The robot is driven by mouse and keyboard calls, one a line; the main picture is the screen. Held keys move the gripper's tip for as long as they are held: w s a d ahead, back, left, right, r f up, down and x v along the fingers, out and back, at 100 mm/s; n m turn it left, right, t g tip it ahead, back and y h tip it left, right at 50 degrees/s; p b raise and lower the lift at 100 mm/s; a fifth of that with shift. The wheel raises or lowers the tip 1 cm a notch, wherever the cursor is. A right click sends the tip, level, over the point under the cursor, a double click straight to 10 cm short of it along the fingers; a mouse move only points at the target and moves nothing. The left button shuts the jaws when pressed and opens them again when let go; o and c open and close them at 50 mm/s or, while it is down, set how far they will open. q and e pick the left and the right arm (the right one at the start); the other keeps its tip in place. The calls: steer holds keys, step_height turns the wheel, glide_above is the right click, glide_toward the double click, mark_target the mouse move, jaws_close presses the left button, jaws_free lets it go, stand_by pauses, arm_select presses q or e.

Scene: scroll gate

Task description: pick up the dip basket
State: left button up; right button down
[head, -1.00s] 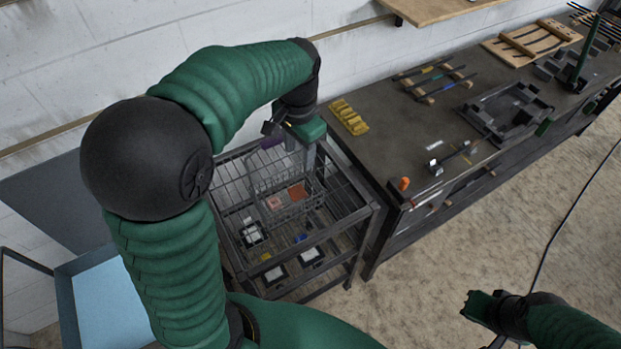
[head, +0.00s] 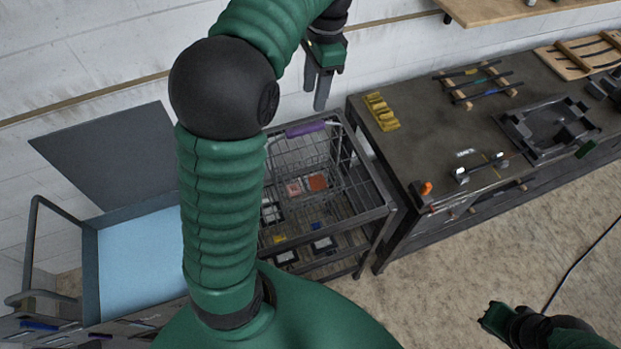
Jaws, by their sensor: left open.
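The dip basket (head: 330,168) is a wire basket with a purple handle grip (head: 305,129). It sits on the top of a dark metal rack cart (head: 388,208) and holds small red and pink pieces. My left gripper (head: 320,92) is open and empty, above and slightly to the right of the purple grip, apart from it in the picture. My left arm covers the left part of the cart. My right gripper (head: 492,322) is at the lower right, over the floor, far from the basket; its jaws are too small to judge.
A workbench (head: 440,135) stands right of the cart, with a yellow block (head: 380,112), a dark fixture (head: 545,125) and an orange knob (head: 426,188). A blue-lined tank (head: 140,265) with a raised grey lid (head: 115,160) stands at left. The wall is close behind.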

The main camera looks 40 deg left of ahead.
mark_target(306, 125)
arm_select(q)
steer(key=f, duration=0.2)
steer(key=s+a+f, duration=0.1)
steer(key=f, duration=0.4)
steer(key=shift+s+a+p, duration=0.25)
steer(key=shift+s+p, duration=0.1)
steer(key=shift+p, duration=0.05)
step_height(306, 125, down, 5)
steer(key=shift+w+a+f+p, duration=0.1)
steer(key=shift+p, duration=1)
steer(key=shift+f, duration=0.25)
steer(key=shift+d, duration=0.3)
steer(key=shift+r, duration=0.1)
steer(key=c, duration=0.4)
steer(key=shift+a, duration=0.25)
jaws_close()
arm_select(e)
steer(key=r, duration=0.3)
steer(key=shift+s+a+r, duration=0.15)
steer(key=shift+s+a, duration=0.1)
steer(key=shift+a, duration=0.15)
